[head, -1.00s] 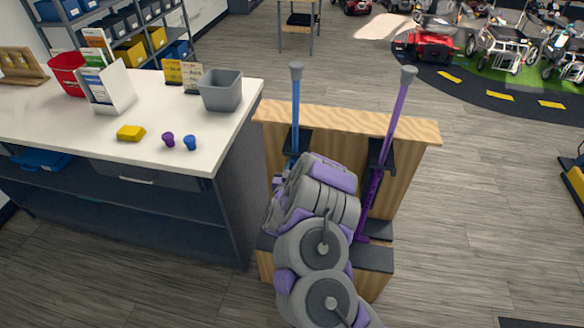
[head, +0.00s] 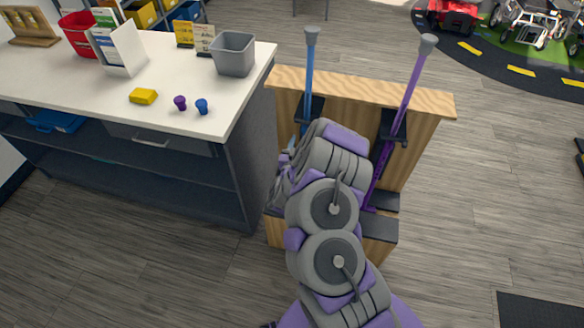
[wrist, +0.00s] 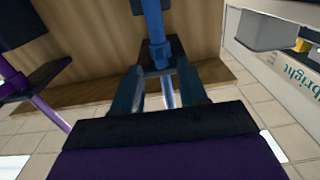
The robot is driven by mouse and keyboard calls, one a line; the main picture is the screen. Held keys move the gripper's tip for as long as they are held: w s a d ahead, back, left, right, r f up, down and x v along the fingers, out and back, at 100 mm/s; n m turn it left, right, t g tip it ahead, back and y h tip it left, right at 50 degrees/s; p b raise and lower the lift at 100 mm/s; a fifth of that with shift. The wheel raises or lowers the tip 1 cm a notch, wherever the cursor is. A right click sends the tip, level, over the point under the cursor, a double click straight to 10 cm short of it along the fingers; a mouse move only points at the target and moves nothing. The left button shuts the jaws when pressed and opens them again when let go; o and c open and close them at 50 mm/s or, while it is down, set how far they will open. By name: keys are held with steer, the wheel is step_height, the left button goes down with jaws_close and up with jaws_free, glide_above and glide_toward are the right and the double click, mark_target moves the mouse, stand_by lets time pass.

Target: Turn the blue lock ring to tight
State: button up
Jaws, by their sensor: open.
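In the wrist view, a blue pole (wrist: 152,12) runs down the middle with a wider blue collar (wrist: 158,52), which looks like the lock ring. A dark bracket (wrist: 150,72) sits just by the collar. My gripper (wrist: 160,76) is open. Its two fingers stand on either side of the pole, with gaps and no clear contact. Any tight or loose marking on the ring is too small to read. In the head view, the blue pole (head: 309,75) leans in a wooden stand (head: 350,90); my arm hides its lower part, the ring and my gripper.
A purple pole (head: 405,85) stands in the right side of the same stand. A white-topped counter (head: 60,85) is close on the left, with a grey bin (head: 233,54), yellow block (head: 143,96) and purple and blue knobs. Floor right of the stand is clear.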

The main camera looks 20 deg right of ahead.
steer(key=p+v, duration=1.2)
steer(key=p, duration=0.1)
steer(key=shift+s+a, duration=0.2)
steer(key=shift+s, duration=0.15)
stand_by(0.8)
